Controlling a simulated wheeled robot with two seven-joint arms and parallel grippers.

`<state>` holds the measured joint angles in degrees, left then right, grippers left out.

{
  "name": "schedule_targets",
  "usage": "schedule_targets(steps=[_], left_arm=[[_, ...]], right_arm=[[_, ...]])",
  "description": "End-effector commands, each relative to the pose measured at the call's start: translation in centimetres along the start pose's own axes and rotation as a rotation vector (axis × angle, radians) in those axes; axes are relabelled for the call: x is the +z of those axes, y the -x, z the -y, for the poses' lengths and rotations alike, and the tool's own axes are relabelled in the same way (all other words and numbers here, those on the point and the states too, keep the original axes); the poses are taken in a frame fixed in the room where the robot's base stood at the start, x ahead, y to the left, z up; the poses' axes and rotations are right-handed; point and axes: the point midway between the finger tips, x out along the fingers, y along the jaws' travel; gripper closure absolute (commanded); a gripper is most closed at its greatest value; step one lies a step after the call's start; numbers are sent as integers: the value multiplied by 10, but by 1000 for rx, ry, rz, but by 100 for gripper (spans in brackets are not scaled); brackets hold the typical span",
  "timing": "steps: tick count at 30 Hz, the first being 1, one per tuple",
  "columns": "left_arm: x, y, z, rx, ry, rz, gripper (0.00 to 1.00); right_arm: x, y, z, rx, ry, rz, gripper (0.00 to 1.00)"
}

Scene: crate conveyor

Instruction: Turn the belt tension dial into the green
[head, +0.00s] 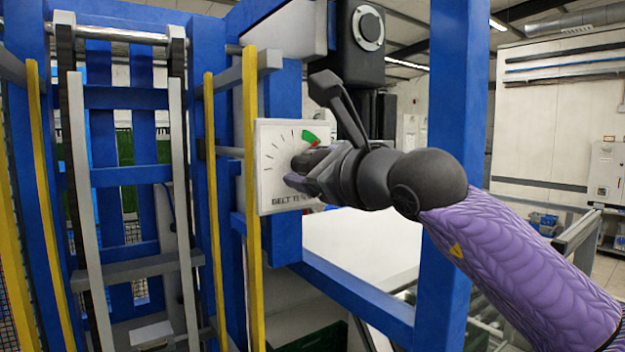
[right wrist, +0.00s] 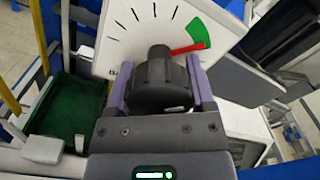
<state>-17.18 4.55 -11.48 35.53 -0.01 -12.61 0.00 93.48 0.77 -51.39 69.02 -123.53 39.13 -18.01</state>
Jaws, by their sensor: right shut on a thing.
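The belt tension dial is a white plate (head: 275,180) with black tick marks and a green zone (head: 316,135) at its upper right. It also shows in the right wrist view (right wrist: 120,45). My right gripper (head: 300,174) is shut on the black dial knob (right wrist: 165,82), with one finger on each side of it. In the head view, my gripper hides the knob and part of the lettering. My left gripper is out of view.
A blue frame post (head: 452,150) stands right of the dial, behind my right arm. Yellow and grey upright rails (head: 252,200) stand close on its left. A dark motor housing (head: 362,45) hangs above. A green crate (right wrist: 70,105) shows at lower left.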

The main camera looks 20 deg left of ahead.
Motion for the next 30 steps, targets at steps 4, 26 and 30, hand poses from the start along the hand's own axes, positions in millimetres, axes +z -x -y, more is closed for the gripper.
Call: schedule_targets(steps=[4, 26, 30], left_arm=[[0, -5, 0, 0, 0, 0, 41], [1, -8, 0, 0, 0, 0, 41], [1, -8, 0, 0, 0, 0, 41]], right_arm=[[0, 0, 1, -3, 95, 2, 90], [2, 0, 1, -3, 243, 3, 90], [2, 0, 1, -3, 242, 3, 90]])
